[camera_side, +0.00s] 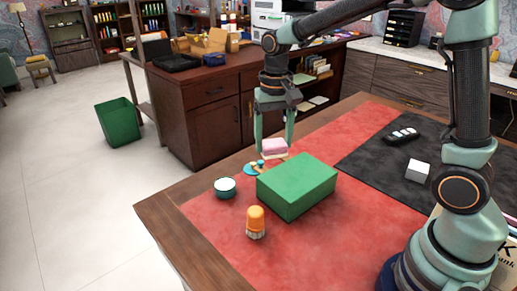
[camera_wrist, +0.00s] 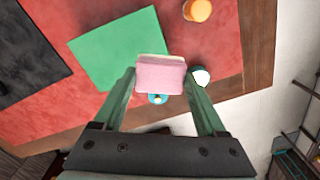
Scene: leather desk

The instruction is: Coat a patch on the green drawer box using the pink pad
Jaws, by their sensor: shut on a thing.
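The green drawer box (camera_side: 297,186) lies on the red leather desk mat in the side view. In the wrist view the box (camera_wrist: 112,50) is just beyond the pad, which overlaps its near corner. My gripper (camera_side: 273,146) is shut on the pink pad (camera_side: 274,146), which has a pale underside, and holds it near the box's far left edge. In the wrist view the pink pad (camera_wrist: 160,77) sits between the two fingers of my gripper (camera_wrist: 160,82). Whether the pad touches the box cannot be told.
An orange-topped brush or jar (camera_side: 256,221) and a small teal-rimmed pot (camera_side: 225,188) stand left of the box. A teal and orange item (camera_side: 257,168) lies behind it. A white cube (camera_side: 417,170) and a dark holder (camera_side: 401,135) sit on the black mat (camera_side: 365,165).

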